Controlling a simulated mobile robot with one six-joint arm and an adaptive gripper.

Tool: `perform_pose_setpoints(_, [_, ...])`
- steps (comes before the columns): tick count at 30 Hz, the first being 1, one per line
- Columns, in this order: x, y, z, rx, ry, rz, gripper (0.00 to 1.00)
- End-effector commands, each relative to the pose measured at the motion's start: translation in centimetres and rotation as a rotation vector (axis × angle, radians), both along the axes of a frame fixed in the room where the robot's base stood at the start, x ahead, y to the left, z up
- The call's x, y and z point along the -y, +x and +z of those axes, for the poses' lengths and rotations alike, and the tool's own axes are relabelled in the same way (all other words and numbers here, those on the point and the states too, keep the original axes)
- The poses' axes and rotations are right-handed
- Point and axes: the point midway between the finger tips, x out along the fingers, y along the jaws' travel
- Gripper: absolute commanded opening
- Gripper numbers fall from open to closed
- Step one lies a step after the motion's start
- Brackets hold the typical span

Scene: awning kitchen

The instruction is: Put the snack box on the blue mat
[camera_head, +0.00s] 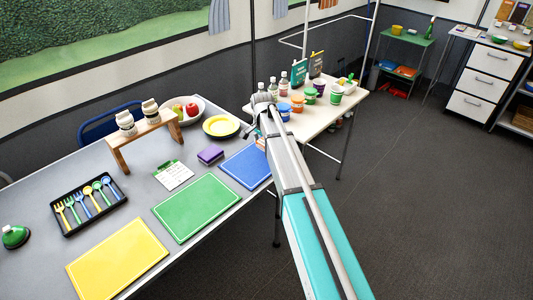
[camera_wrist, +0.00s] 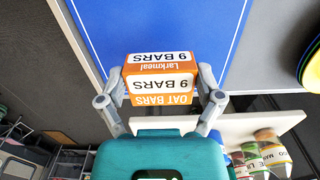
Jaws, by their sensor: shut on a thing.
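The snack box (camera_wrist: 160,84) is an orange and white carton marked "Larkmeal" and "9 BARS". In the wrist view my gripper (camera_wrist: 161,76) is shut on it, one finger on each side. The blue mat (camera_wrist: 150,28) fills the upper middle of that view, and the box overlaps its lower edge. I cannot tell the height of the box above the table. In the head view the blue mat (camera_head: 240,168) lies flat and bare at the table's right end. My arm covers its right side and hides most of the gripper and box.
On the grey table, a purple sponge (camera_head: 210,155), yellow plate (camera_head: 221,126) and green mat (camera_head: 196,207) lie near the blue mat. A yellow mat (camera_head: 117,264) lies in front. A pale side table (camera_head: 325,127) with jars and bottles stands beyond a gap.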

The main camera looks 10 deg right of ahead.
Motion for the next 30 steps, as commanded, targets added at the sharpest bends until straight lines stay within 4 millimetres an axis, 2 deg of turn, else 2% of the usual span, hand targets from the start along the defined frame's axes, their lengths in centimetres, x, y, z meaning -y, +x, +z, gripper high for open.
perform_pose_setpoints(13, [0.1, 0.2, -0.3, 0.000, 0.000, 0.001, 0.37])
perform_pose_setpoints(18, [0.5, 0.9, -1.5, 0.000, 0.000, 0.001, 0.37])
perform_pose_setpoints(24, [0.4, 0.7, -3.2, 0.000, 0.000, 0.002, 0.37])
perform_pose_setpoints(30, [0.4, 0.7, -4.1, 0.000, 0.000, 0.002, 0.37])
